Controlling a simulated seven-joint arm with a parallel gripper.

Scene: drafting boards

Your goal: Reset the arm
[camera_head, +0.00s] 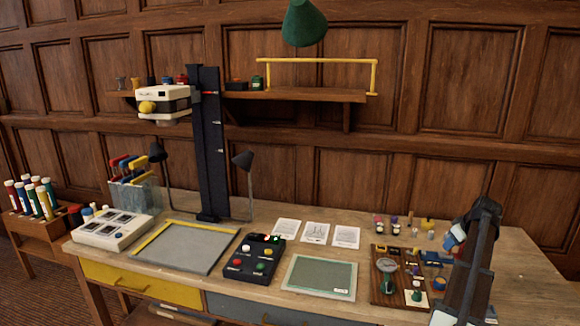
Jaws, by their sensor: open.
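My gripper cannot be made out in this view. A dark, long, framed structure (476,262) rises at the lower right, in front of the bench's right end. I cannot tell whether it is part of my arm. It hides part of the bench top and of the small things behind it.
The wooden bench (530,285) carries a white box (112,229), a grey board (185,248), a black button box (262,245), a green mat (320,277) and a wooden tool board (383,290). A tall black column (208,150) stands behind. A green lampshade (303,24) hangs above.

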